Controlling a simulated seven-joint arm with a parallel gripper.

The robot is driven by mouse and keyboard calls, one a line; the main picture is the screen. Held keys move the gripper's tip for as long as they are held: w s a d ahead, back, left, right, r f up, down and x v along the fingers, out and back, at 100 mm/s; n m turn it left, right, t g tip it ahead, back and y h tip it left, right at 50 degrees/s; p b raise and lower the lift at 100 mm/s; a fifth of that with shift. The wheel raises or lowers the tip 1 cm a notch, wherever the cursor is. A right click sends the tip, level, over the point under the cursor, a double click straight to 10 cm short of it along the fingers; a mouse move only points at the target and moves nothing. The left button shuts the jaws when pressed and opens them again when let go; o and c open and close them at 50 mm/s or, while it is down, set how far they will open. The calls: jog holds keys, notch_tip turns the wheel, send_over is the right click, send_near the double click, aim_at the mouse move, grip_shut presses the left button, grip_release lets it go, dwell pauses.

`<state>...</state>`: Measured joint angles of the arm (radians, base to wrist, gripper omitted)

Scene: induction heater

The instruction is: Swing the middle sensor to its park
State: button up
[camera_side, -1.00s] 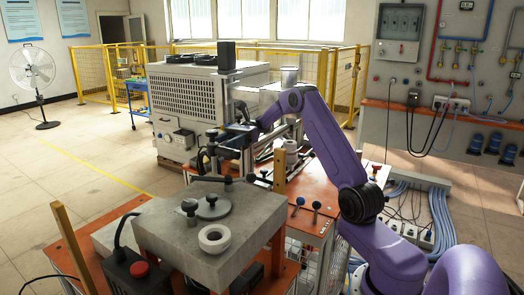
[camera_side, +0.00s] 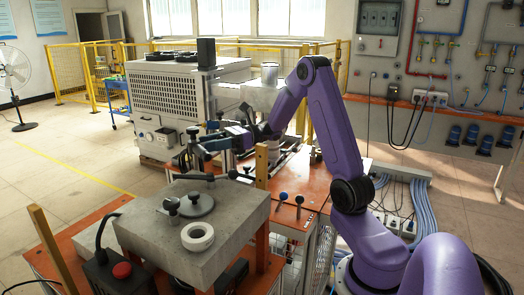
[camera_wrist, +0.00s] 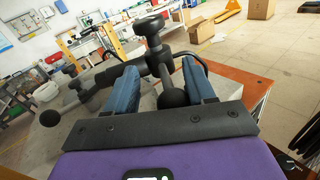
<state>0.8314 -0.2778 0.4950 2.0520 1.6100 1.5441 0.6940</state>
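My gripper (camera_wrist: 160,70) has its two blue fingers apart in the wrist view. A black ball on a short rod (camera_wrist: 173,97) lies between them, nearer the right finger; I cannot tell if it touches. The rod joins a black upright clamp with a round top knob (camera_wrist: 150,27), which I take to be part of the middle sensor. In the side view my gripper (camera_side: 202,146) points left at a dark upright (camera_side: 192,137) behind the grey block; the fingertips and ball are too small to make out.
The grey block (camera_side: 240,215) carries a dark disc with a knob (camera_side: 196,204) and a pale ring (camera_side: 197,237). Wooden posts (camera_side: 261,165) and (camera_side: 50,247) stand near it.

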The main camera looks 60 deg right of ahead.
jog(key=s+d+m+t+h, duration=0.35)
jog(key=s+d, duration=0.65)
jog(key=s, duration=0.4)
notch_tip(320, 180, up, 11)
jog(key=s+a+f+n+g+h, duration=0.1)
jog(key=s+a+n+g, duration=0.3)
jog(key=a+n+g, duration=0.4)
jog(key=s+a+f+n+g+h, duration=0.1)
jog(key=s+a+f+n+g, duration=0.1)
jog(key=s+a+n+g, duration=0.3)
jog(key=shift+s+a+n+g, duration=0.15)
jog(key=shift+a+n+g, duration=2.1)
jog(key=shift+a+n, duration=2.65)
jog(key=shift+a+m, duration=0.5)
jog(key=shift+m, duration=0.05)
